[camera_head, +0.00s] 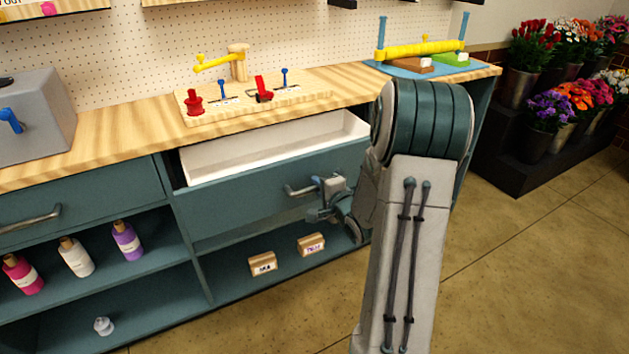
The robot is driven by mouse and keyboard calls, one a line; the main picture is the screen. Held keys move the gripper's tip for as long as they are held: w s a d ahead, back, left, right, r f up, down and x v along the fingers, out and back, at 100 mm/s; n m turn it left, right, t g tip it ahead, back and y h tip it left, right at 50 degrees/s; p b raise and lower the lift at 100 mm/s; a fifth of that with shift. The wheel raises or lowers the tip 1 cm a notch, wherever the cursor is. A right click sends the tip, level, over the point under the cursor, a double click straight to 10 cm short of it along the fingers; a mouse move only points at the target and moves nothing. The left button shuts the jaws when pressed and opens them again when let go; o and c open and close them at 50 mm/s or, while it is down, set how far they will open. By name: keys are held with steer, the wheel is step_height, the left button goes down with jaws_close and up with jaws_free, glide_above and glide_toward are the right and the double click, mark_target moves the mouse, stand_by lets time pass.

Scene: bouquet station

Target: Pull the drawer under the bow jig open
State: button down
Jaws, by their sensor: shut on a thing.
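The bow jig is a light wooden board (225,112) on the counter, with red and blue levers and a wooden post with a yellow arm. The teal drawer (240,199) under it is partly pulled out, and its white inside (270,146) shows and looks empty. My gripper (318,189) is at the metal bar handle (298,190) on the drawer front, shut on it. My arm hides the right end of the drawer and part of the handle.
A shut drawer (80,199) with its own handle is at the left. Shelves below hold several bottles (127,240) and two small labelled boxes (311,244). A grey box (35,125) stands on the counter. Flower buckets (520,87) stand at right; the floor (520,270) is clear.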

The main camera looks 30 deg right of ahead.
steer(key=shift+s+d, duration=0.15)
steer(key=shift+s, duration=0.3)
steer(key=c, duration=1.7)
jaws_free()
steer(key=b+v, duration=1)
steer(key=v, duration=0.3)
steer(key=shift+s+b, duration=0.3)
steer(key=shift+b, duration=0.05)
